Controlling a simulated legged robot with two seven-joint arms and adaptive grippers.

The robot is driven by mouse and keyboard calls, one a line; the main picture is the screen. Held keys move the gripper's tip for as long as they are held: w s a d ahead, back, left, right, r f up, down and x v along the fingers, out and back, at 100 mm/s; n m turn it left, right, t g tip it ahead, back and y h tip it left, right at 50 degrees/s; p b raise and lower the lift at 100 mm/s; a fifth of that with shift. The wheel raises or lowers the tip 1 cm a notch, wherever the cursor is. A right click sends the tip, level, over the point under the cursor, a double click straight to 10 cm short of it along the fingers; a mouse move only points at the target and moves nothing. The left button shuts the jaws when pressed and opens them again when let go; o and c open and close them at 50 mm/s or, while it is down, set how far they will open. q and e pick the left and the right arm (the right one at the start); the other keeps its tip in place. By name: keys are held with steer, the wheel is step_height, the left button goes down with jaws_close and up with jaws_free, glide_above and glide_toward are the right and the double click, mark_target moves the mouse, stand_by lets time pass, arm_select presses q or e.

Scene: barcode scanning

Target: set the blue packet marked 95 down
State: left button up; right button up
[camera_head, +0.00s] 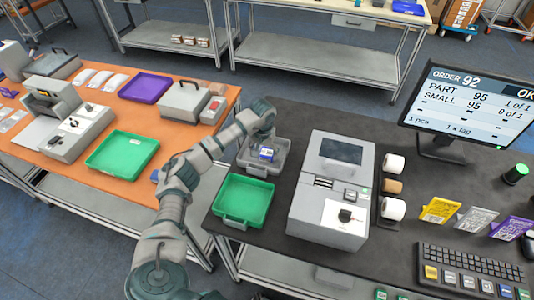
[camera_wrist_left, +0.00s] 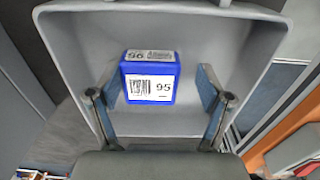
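The blue packet (camera_wrist_left: 150,88) marked 95 has a white label with a barcode on its front and a label on its top edge. It is inside a grey tray (camera_wrist_left: 255,60) and appears to rest on its floor. In the head view the packet (camera_head: 266,154) shows in the grey tray (camera_head: 244,162) on the dark table. My left gripper (camera_wrist_left: 160,100) is over the tray with its fingers apart, one on each side of the packet, with a gap visible at the right finger. My right gripper is not in view.
A green tray (camera_head: 243,201) lies in front of the grey tray. A grey label printer (camera_head: 330,200) stands to the right, with paper rolls beside it. A monitor (camera_head: 470,102) shows order 92. An orange table (camera_head: 180,115) with another green tray is at left.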

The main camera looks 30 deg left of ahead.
mark_target(265, 154)
arm_select(q)
steer(key=shift+a+f, duration=0.1)
steer(key=shift+a, duration=0.25)
steer(key=shift+a+f, duration=0.1)
steer(key=shift+a, duration=0.15)
steer(key=shift+d, duration=0.1)
steer(key=r, duration=0.2)
steer(key=d+r, duration=0.1)
steer(key=r, duration=0.3)
steer(key=shift+w+d+r, duration=0.1)
steer(key=shift+d+r, duration=0.2)
steer(key=shift+r, duration=0.1)
step_height(265, 154, up, 6)
steer(key=shift+a, duration=0.15)
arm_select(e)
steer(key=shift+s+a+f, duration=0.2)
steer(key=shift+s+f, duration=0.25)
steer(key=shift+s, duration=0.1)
